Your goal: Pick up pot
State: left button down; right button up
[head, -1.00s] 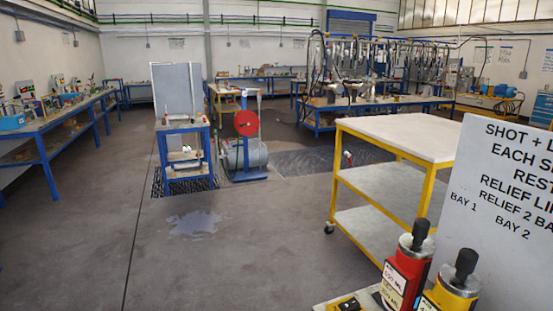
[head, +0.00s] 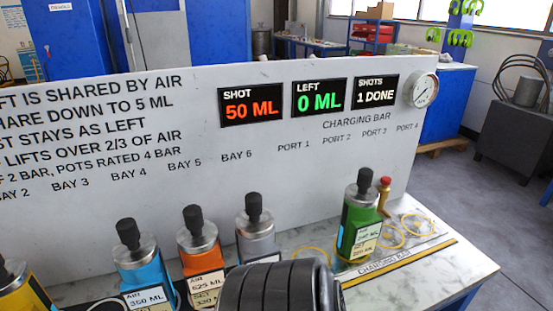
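Several pots with metal tops and black knobs stand on the bench in the head view. A green pot (head: 358,222) stands upright at the charging bar on the right, with a small red-topped fitting beside its neck. A grey pot (head: 256,232), an orange pot (head: 201,252) and a blue pot (head: 146,272) stand in a row to its left. A yellow pot (head: 22,291) is cut off at the lower left. The task does not say which pot. A dark ribbed part, probably of my arm, covers the bottom middle; no gripper fingers show.
A white board (head: 120,150) stands behind the pots, with displays reading SHOT 50 ML, LEFT 0 ML and SHOTS 1 DONE. A pressure gauge (head: 421,90) sits at its right end. Thin yellow hoops (head: 400,233) lie around the green pot. Open floor (head: 490,190) shows at the right.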

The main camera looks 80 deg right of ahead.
aim_at(361, 227)
jog(key=k+z, duration=0.15)
jog(key=z, duration=2.95)
